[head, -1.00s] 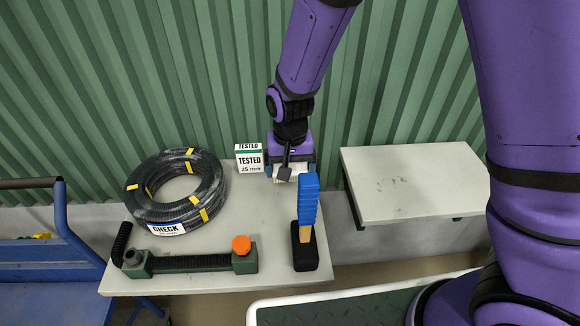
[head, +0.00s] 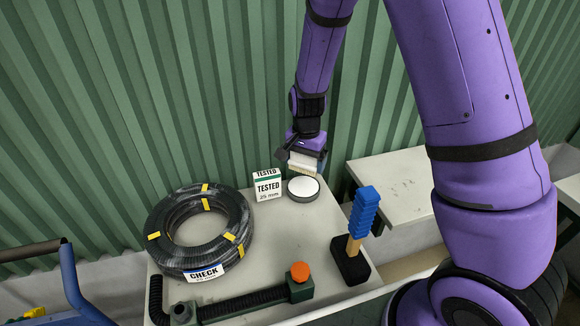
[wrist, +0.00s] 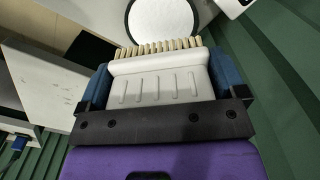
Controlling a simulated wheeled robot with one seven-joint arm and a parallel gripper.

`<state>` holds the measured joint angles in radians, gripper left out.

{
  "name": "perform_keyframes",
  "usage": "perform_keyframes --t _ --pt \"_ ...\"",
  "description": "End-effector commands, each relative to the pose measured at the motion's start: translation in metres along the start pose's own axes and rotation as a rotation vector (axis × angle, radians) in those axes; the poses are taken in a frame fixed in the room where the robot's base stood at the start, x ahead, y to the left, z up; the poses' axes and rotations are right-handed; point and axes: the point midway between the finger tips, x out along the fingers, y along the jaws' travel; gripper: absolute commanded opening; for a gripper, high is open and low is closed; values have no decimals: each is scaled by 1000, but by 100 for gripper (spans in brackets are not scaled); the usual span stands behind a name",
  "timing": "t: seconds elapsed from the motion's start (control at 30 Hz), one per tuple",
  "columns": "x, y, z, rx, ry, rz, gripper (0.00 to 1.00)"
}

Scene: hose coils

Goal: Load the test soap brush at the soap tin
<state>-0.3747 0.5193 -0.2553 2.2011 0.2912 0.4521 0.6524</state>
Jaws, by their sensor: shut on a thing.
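The soap tin (head: 303,188) is a round dark tin with a white top, standing on the grey table behind the blue-handled tool. It also shows at the top of the wrist view (wrist: 162,22). The soap brush (wrist: 160,78) has a white ribbed body and pale bristles. My gripper (wrist: 165,88) is shut on the brush body, with blue fingers on both sides. In the head view the brush (head: 304,163) is at the end of my gripper (head: 308,156), just behind and above the tin. The bristles look apart from the soap, though the exact gap is unclear.
A black hose coil (head: 168,241) with a CHECK label lies at left. A TESTED box (head: 267,186) stands beside the tin. A blue-handled tool on a black block (head: 350,262) and a green fixture with orange knob (head: 300,272) stand in front. Another grey table (head: 392,186) is at right.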

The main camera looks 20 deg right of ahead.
Motion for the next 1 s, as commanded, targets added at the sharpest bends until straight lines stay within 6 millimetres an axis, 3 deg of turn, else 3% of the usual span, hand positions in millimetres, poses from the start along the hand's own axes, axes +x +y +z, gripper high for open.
perform_keyframes --t 0.27,0.7,1.0 --pt "10 3 -5 24 0 1 71" --pt "50 3 -5 22 -1 1 71" --pt "60 3 -5 22 0 0 71"
